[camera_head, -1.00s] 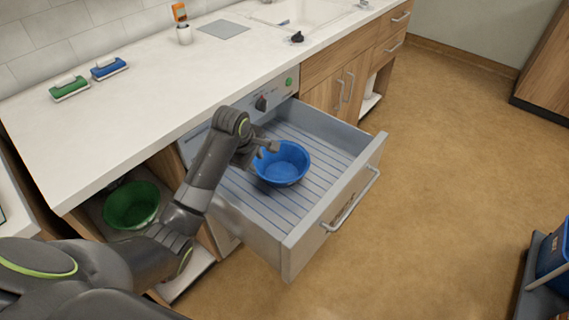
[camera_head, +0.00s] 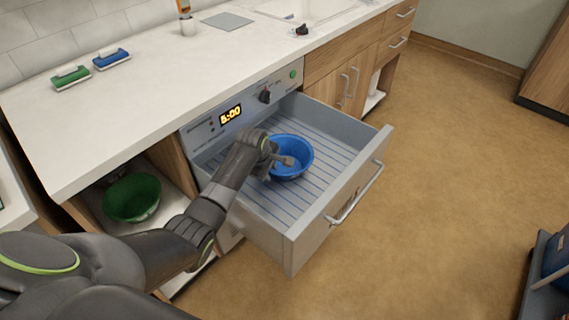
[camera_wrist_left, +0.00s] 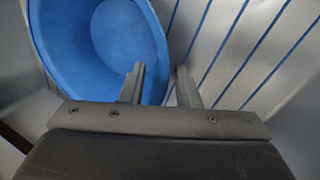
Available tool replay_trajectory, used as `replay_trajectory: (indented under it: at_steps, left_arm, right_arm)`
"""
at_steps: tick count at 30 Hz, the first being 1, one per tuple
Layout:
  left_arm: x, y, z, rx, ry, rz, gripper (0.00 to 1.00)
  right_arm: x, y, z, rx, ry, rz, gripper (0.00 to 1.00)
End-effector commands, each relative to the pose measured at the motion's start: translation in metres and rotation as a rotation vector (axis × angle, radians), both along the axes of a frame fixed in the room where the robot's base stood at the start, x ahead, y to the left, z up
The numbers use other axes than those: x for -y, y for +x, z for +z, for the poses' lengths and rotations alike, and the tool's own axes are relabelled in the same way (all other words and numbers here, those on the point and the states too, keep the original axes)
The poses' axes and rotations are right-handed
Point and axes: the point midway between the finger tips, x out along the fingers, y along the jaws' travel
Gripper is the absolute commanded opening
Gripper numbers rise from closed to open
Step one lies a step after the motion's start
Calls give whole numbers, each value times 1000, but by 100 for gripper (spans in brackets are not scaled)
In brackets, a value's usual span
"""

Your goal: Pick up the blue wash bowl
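The blue wash bowl (camera_head: 294,152) stands upright in the open drawer (camera_head: 262,204), near its back wall. My left gripper (camera_head: 284,161) is at the bowl's near left side, fingers reaching over the rim. In the left wrist view the bowl (camera_wrist_left: 85,45) fills the upper left. There my left gripper (camera_wrist_left: 161,78) has its two fingers apart, with the rim running between them. The left finger overlaps the bowl and the right one is over the slatted drawer floor. Contact with the wall cannot be told. My right gripper is not in view.
A green bowl (camera_head: 132,197) sits on the shelf left of the drawer. The drawer front with its handle (camera_head: 356,194) stands pulled out. The white counter (camera_head: 150,95) is above, with green (camera_head: 71,77) and blue (camera_head: 111,58) items. The floor at right is mostly clear.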

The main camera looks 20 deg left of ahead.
Motion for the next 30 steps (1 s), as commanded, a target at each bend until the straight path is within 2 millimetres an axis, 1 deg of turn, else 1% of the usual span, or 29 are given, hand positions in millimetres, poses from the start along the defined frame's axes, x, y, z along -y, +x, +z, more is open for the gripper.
replay_trajectory:
  at_steps: [1, 3, 6, 15, 16, 22, 23, 30]
  left_arm:
    - [2, 3, -7, -1, -1, 0, 29]
    - [2, 6, -15, -2, 0, 0, 29]
    - [2, 8, -22, -1, 0, 1, 29]
    - [2, 10, -25, 1, 1, 0, 29]
    - [2, 10, -25, 1, 1, 0, 28]
    - [2, 10, -25, 1, 1, 0, 1]
    - [2, 10, -25, 1, 1, 0, 0]
    - [2, 10, -24, 1, 1, 0, 0]
  right_arm:
    - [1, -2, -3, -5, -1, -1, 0]
    - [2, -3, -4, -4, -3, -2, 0]
    - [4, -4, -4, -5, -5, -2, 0]
    - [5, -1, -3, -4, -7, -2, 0]
    - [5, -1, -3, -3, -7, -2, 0]
    - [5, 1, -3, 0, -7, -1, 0]
    - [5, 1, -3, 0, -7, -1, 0]
    - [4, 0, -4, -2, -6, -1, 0]
